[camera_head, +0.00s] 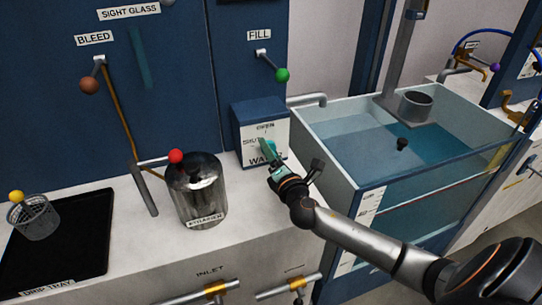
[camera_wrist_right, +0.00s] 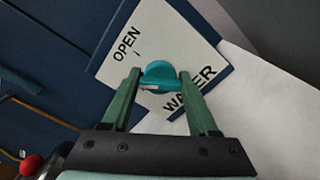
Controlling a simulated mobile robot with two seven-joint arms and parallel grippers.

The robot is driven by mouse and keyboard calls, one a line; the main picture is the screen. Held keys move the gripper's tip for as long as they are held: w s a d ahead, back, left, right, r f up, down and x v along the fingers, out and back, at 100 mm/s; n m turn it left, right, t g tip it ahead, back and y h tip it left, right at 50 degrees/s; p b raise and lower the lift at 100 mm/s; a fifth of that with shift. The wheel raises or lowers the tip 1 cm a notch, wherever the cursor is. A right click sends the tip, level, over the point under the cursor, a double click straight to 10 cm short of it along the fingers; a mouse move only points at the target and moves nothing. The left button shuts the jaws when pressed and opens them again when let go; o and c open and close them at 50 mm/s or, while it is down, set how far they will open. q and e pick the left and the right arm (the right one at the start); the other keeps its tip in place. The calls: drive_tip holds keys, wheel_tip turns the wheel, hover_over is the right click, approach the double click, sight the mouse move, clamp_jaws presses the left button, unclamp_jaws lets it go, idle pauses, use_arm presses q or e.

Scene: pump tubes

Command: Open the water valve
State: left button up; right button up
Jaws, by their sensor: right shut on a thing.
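The water valve is a teal knob (camera_wrist_right: 163,69) on the white label plate of a blue box (camera_head: 258,112). The plate reads OPEN at the top and WATER at the bottom; SHUT, at the left in the head view, is partly covered. My right gripper (camera_head: 266,150) reaches the plate from the lower right. In the wrist view its two green fingers (camera_wrist_right: 159,80) are shut on the knob, one on each side. The knob's handle direction is hard to tell behind the fingers. My left gripper is not in view.
A glass-like steel canister (camera_head: 197,190) with a red-knobbed lever (camera_head: 176,157) stands left of the box. A water tank (camera_head: 345,205) is close on the right. The FILL lever (camera_head: 281,74) is above. A black drip tray (camera_head: 85,245) lies at far left.

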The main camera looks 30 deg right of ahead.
drive_tip(key=shift+f+m+b, duration=0.1)
drive_tip(key=shift+m+b, duration=0.2)
drive_tip(key=shift+m, duration=0.7)
drive_tip(key=shift+d+m+b, duration=0.1)
drive_tip(key=shift+m+b, duration=0.2)
drive_tip(key=shift+m, duration=0.9)
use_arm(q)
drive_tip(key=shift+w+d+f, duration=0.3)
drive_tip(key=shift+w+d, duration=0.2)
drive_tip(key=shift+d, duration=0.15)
use_arm(e)
drive_tip(key=shift+m, duration=1.1)
drive_tip(key=o, duration=1.4)
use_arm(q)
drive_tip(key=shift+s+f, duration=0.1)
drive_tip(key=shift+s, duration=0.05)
